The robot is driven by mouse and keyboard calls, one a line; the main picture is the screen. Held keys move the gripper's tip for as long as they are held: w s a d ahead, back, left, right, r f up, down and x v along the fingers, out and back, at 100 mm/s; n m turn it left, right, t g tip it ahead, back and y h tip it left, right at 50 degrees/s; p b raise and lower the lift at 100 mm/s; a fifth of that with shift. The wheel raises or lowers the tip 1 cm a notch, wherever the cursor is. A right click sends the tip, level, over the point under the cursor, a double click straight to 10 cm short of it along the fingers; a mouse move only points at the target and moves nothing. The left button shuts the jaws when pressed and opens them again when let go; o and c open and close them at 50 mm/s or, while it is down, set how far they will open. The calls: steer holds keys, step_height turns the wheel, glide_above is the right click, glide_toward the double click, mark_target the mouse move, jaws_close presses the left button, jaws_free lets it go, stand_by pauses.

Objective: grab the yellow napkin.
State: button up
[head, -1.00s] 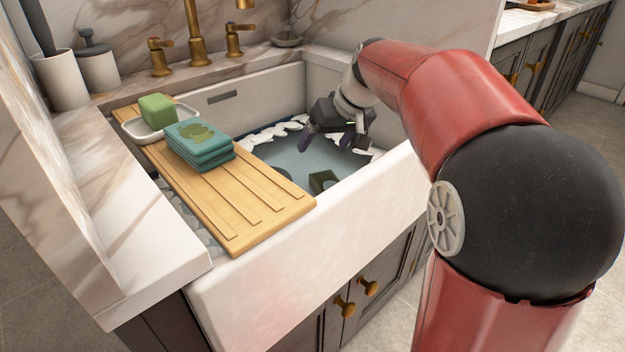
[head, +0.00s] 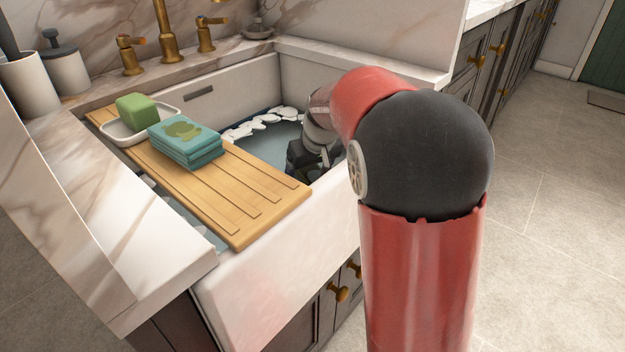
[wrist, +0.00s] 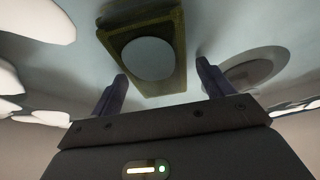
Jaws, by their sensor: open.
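In the wrist view, a folded, square olive-yellow cloth (wrist: 178,60) with a pale blue-grey round patch lies in the sink water; it looks like the yellow napkin. My gripper (wrist: 162,78) is open and empty, its two dark fingers apart, with the cloth just beyond and between the tips. I see no contact. In the head view my gripper (head: 300,157) is low inside the sink (head: 265,270), partly hidden by my arm. The cloth cannot be made out for certain there.
A wooden board (head: 235,222) spans the sink's left side, holding a stack of teal cloths (head: 186,142) and a white dish (head: 168,113) with a green block (head: 137,111). White foam (head: 262,120) floats along the back. A brass tap (head: 170,45) stands behind.

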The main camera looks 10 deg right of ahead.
steer(key=c, duration=1.1)
steer(key=shift+c, duration=0.2)
steer(key=shift+r, duration=0.15)
